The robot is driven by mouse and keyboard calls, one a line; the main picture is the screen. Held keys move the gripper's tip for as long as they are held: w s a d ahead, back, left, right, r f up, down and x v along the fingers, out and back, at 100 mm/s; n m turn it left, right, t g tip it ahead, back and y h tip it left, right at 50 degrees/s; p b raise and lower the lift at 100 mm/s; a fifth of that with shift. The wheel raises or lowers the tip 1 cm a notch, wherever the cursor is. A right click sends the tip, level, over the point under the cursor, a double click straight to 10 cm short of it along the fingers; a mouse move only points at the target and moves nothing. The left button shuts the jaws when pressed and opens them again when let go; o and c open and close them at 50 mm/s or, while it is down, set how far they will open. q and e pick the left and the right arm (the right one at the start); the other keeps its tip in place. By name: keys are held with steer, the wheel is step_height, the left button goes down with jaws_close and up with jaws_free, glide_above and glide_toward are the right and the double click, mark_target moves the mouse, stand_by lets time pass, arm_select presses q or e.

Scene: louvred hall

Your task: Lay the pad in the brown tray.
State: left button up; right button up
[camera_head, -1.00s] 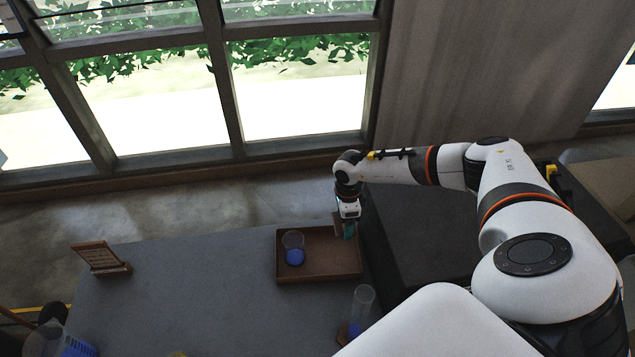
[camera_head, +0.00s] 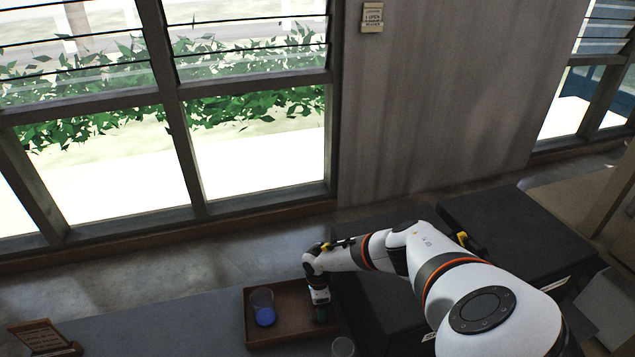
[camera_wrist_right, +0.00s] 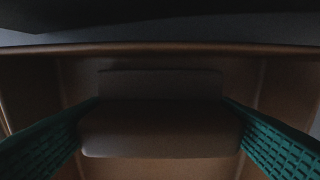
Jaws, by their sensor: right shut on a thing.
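The brown tray (camera_head: 288,322) lies on the grey table in the head view. I cannot tell whether the pad touches the tray floor. The pad is not clear in the head view. My left gripper is not in view.
A clear cup with something blue in it (camera_head: 264,308) stands in the tray's left part. Another clear cup (camera_head: 343,347) shows at the bottom edge. A small brown sign (camera_head: 42,336) stands at the left. A black case-like block (camera_head: 365,300) lies right of the tray.

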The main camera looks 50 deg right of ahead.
steer(key=shift+f, duration=0.2)
steer(key=o, duration=0.6)
steer(key=shift+f, duration=0.1)
steer(key=o, duration=0.4)
steer(key=shift+c, duration=0.2)
steer(key=shift+r, duration=0.35)
step_height(320, 180, up, 12)
steer(key=p, duration=0.1)
steer(key=shift+p, duration=0.35)
steer(key=shift+f, duration=0.15)
